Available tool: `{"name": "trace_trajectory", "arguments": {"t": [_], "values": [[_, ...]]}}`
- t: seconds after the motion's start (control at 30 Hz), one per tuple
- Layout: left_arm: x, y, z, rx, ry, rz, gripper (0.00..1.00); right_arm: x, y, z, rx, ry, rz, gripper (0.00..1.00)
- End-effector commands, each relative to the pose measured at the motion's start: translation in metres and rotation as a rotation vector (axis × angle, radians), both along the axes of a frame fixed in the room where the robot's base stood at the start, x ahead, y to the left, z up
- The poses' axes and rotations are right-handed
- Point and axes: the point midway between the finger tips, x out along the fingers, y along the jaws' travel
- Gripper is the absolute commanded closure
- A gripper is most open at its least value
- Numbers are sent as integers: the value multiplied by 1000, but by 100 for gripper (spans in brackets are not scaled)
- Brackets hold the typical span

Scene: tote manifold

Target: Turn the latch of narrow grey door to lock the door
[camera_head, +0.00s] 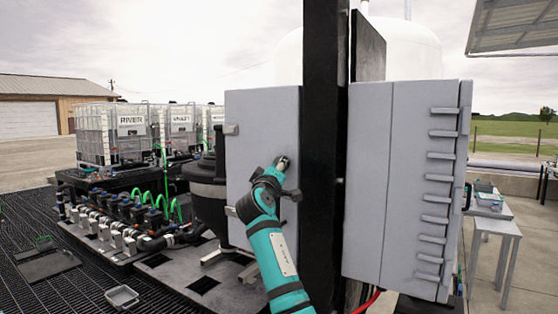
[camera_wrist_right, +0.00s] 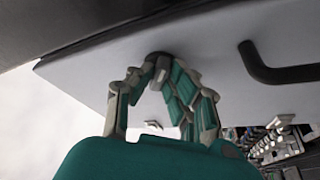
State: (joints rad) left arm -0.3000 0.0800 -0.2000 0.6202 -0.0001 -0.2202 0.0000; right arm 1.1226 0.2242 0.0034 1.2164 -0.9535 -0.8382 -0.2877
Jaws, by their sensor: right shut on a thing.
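The narrow grey door (camera_head: 250,125) stands left of the black post in the head view and looks closed. It also shows as a pale panel in the wrist view (camera_wrist_right: 95,75). My right gripper (camera_head: 282,164) is at the door's right part. In the wrist view my right gripper (camera_wrist_right: 154,74) has its fingers around the small dark latch (camera_wrist_right: 158,56) on the door's face and is shut on it. The fingers and hand mostly hide the latch in the head view. A black bar handle (camera_wrist_right: 275,72) is beside the gripper. My left gripper is out of view.
A black post (camera_head: 325,150) stands right of the door, with a wider grey cabinet (camera_head: 370,190) beyond it. A dark tank (camera_head: 205,195) and piping with green hoses (camera_head: 165,205) are at the left. A table (camera_head: 497,222) stands at far right.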

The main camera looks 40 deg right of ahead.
Motion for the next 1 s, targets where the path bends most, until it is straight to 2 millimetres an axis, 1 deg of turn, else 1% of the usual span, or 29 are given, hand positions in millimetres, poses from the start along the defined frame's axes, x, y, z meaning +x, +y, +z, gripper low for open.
{"name": "trace_trajectory", "arguments": {"t": [0.03, 0.2, 0.3, 0.6, 0.8, 1.0], "values": [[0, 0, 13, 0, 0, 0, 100, -1, 0, 11, -22, 34, 0, 100], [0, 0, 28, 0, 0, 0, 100, -2, -1, 11, -83, 182, -1, 100], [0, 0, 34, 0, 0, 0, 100, -2, -1, 11, -117, 262, -1, 100], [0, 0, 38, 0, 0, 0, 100, -3, -1, 11, -199, 457, -3, 100], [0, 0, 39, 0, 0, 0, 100, -3, -1, 11, -232, 533, -3, 100], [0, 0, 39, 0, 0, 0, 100, -3, -1, 11, -244, 567, -4, 100]]}}
